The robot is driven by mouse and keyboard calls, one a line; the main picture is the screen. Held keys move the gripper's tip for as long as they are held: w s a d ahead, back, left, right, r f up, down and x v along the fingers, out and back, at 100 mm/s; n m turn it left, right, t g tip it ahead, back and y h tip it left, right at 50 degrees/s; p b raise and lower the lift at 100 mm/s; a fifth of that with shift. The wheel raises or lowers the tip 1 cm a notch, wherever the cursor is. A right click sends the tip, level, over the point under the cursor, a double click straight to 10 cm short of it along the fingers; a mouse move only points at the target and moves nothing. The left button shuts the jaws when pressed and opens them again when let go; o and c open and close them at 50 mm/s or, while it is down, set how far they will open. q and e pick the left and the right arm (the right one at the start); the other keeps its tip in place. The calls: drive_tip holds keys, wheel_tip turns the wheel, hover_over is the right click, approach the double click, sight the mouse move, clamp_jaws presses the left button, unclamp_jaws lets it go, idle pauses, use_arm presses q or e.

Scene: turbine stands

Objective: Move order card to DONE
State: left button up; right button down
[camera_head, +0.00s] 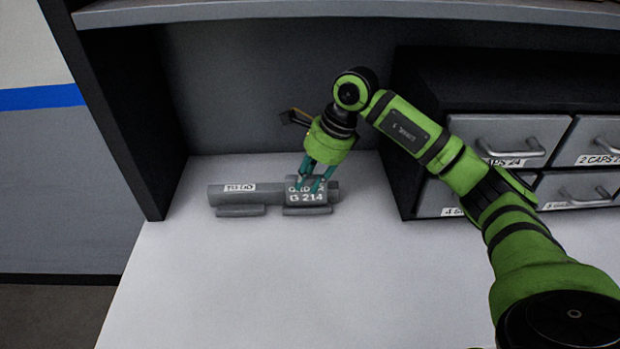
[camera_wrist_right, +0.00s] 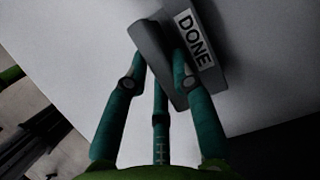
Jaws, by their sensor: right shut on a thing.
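A grey card holder (camera_head: 222,196) stands on the white table, with a "TO DO" label on its left part. The grey order card (camera_head: 305,197), lettered "G 214", is at the holder's right part, upright or nearly so. My right gripper (camera_head: 313,182) is shut on the card from above. In the right wrist view, the fingers (camera_wrist_right: 160,70) hold the card (camera_wrist_right: 150,48) close beside the part labelled "DONE" (camera_wrist_right: 194,38). I cannot tell whether the card rests fully in the holder. My left gripper is not in view.
A dark cabinet with grey labelled drawers (camera_head: 507,142) stands to the right of the holder. A shelf (camera_head: 250,10) spans above, and a dark side panel (camera_head: 125,120) is at the left. The table (camera_head: 300,285) is clear in front.

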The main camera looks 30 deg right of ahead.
drive_tip(key=shift+s+a+f+g, duration=0.1)
drive_tip(key=shift+s+f+g, duration=0.1)
drive_tip(key=shift+f, duration=0.3)
drive_tip(key=shift+s+f+g, duration=0.1)
drive_tip(key=shift+s+f, duration=0.05)
drive_tip(key=shift+f, duration=0.3)
drive_tip(key=c, duration=1)
unclamp_jaws()
drive_tip(key=shift+w, duration=0.1)
drive_tip(key=shift+o, duration=0.2)
drive_tip(key=shift+w+f, duration=0.1)
drive_tip(key=shift+w, duration=0.3)
drive_tip(key=shift+s+r, duration=0.2)
drive_tip(key=shift+r, duration=0.25)
drive_tip(key=shift+w+r+p, duration=0.15)
drive_tip(key=shift+r+p, duration=0.35)
drive_tip(key=shift+r, duration=0.05)
drive_tip(key=shift+r+p, duration=1.7)
drive_tip(key=shift+r, duration=1.15)
drive_tip(key=shift+f, duration=0.1)
